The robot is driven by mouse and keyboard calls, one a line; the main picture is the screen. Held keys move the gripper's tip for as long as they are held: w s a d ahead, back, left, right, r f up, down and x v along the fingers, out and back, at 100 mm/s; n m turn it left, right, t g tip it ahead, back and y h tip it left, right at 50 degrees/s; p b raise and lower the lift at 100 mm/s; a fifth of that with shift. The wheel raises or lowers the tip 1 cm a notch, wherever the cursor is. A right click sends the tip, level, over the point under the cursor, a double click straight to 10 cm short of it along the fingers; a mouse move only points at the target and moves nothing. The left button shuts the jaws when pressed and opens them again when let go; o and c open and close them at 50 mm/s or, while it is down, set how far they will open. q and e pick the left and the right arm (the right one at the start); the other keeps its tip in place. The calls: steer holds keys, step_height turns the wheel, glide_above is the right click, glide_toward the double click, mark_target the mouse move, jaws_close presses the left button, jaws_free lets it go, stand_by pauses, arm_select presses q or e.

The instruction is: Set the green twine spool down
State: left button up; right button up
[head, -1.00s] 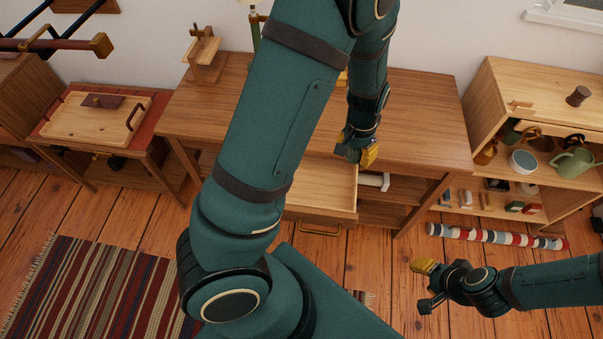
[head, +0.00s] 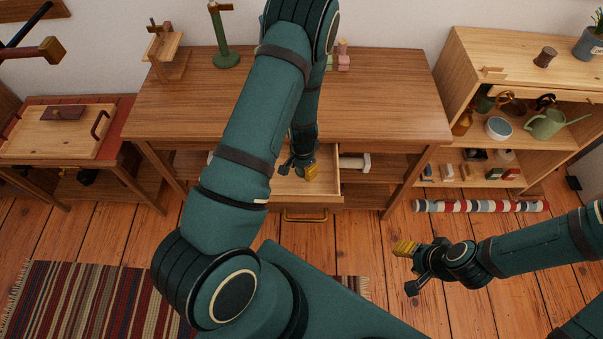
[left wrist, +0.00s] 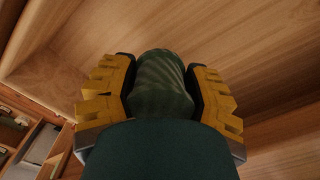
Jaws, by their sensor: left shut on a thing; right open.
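The green twine spool (left wrist: 162,88) shows in the left wrist view as a dark green wound body between the yellow fingers. My left gripper (left wrist: 162,95) is shut on it, with wooden surfaces close around. In the head view my left gripper (head: 303,170) is low over the open drawer (head: 288,188) of the desk; the spool is hidden there behind my gripper and arm. I cannot tell whether the spool touches the drawer floor. My right gripper (head: 408,268) is open and empty, above the floor at the right.
The desk (head: 390,110) has a green stand (head: 223,52) at the back and a small pink and green object (head: 343,58). A white roll (head: 355,162) lies right of the drawer. A shelf unit (head: 520,80) stands right, with a striped roll (head: 480,206) on the floor before it.

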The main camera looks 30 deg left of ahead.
mark_target(302, 174)
arm_select(q)
steer(key=shift+f+b, duration=0.35)
steer(key=shift+f, duration=1.3)
steer(key=shift+f, duration=0.15)
steer(key=shift+f, duration=0.1)
steer(key=o, duration=1.2)
steer(key=shift+c, duration=0.2)
